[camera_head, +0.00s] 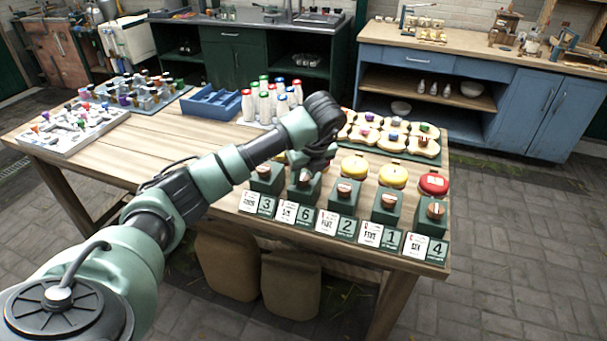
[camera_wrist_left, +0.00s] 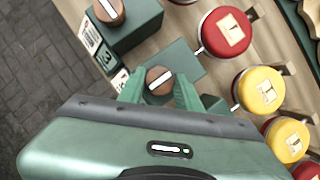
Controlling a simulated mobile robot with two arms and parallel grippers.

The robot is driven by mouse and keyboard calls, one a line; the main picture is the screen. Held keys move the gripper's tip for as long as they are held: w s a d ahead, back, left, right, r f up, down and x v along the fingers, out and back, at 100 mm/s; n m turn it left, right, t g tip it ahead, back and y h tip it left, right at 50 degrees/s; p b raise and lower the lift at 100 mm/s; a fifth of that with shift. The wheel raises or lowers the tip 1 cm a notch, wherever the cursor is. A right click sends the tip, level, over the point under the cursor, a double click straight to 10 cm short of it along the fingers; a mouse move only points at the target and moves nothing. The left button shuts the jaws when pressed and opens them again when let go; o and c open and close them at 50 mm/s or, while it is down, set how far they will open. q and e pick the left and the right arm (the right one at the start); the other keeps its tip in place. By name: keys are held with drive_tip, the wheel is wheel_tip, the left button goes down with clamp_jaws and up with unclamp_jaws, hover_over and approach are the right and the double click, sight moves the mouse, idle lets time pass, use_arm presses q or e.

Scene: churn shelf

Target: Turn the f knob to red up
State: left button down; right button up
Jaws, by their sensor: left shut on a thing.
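Several brown round knobs on dark green blocks stand in a row along the table's front edge, each with a white bar on its face. My left gripper (camera_head: 305,174) is down on the second knob from the left. In the left wrist view the green fingers of this gripper (camera_wrist_left: 160,92) are shut on that knob (camera_wrist_left: 158,81), one on each side. Its white bar lies slanted, and no red shows on it. The first knob (camera_wrist_left: 109,10) is beside it, apart from the fingers. The small letters are too blurred to tell which knob is f. My right gripper is out of view.
Number and word cards (camera_head: 327,222) stand before the blocks. Red and yellow round lids (camera_head: 354,166) sit close behind them. A blue tray (camera_head: 211,104), white bottles (camera_head: 264,107) and peg boards are farther back. The table (camera_head: 150,150) is bare at left centre.

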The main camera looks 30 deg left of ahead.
sight(309, 193)
use_arm(q)
drive_tip(key=shift+r, duration=0.15)
drive_tip(key=c, duration=1)
unclamp_jaws()
drive_tip(key=b+v, duration=0.1)
drive_tip(key=v, duration=0.6)
drive_tip(key=shift+d+r, duration=0.15)
drive_tip(key=shift+r, duration=0.15)
drive_tip(key=shift+f, duration=0.1)
